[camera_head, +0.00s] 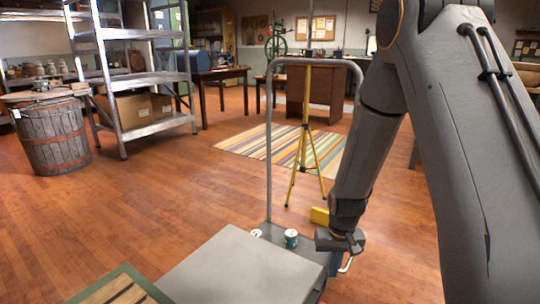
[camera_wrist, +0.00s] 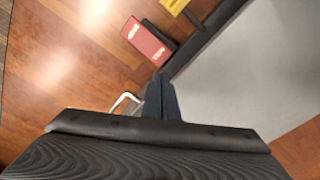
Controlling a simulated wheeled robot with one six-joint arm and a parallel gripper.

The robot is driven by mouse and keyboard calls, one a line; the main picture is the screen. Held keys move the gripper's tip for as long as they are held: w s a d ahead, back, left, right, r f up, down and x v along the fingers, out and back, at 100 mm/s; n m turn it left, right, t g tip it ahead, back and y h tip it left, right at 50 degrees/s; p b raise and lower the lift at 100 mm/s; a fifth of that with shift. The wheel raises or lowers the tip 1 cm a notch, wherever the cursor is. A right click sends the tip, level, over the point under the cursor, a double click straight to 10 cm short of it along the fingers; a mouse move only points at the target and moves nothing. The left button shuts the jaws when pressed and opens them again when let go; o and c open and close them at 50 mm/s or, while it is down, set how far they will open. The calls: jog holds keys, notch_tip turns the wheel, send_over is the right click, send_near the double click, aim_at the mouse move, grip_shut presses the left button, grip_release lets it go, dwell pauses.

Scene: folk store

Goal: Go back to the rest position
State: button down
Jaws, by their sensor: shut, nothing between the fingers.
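My gripper (camera_head: 333,266) hangs at the lower end of my arm, fingers down, by the right edge of a grey cart in the head view. In the wrist view its two dark blue fingers (camera_wrist: 161,84) are together, with nothing between them. They overlap the near corner of a flat grey surface (camera_wrist: 250,70) in the picture; whether they touch it I cannot tell.
The grey box top (camera_head: 240,270) fills the lower middle, with small cans (camera_head: 291,238) behind it. A yellow tripod (camera_head: 303,150) stands beyond. A red box (camera_wrist: 147,42) shows in the wrist view. Shelving (camera_head: 145,75) and a barrel (camera_head: 50,138) stand left; floor between is clear.

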jog(key=s+r+t, duration=0.2)
jog(key=s+r, duration=1.2)
jog(key=r, duration=0.3)
jog(key=s+a+r+n+g+y, duration=0.1)
jog(key=s+a+r+n, duration=0.25)
jog(key=s+a, duration=0.5)
jog(key=s+a+r+n+g+y, duration=0.15)
jog(key=s+a+r+n, duration=0.35)
jog(key=a, duration=0.7)
jog(key=d+r+m+h+p, duration=0.1)
jog(key=d+r+m+p, duration=0.3)
jog(key=d+r+p, duration=0.6)
jog(key=s+d+r+m+h+p, duration=0.1)
jog(key=d+r+m+p, duration=0.3)
jog(key=d+r+p, duration=0.6)
notch_tip(320, 180, up, 5)
jog(key=p, duration=1.3)
jog(key=shift+s+d+f+p, duration=0.2)
jog(key=shift+d+p, duration=0.05)
jog(key=shift+p, duration=0.1)
jog(key=shift+h, duration=0.25)
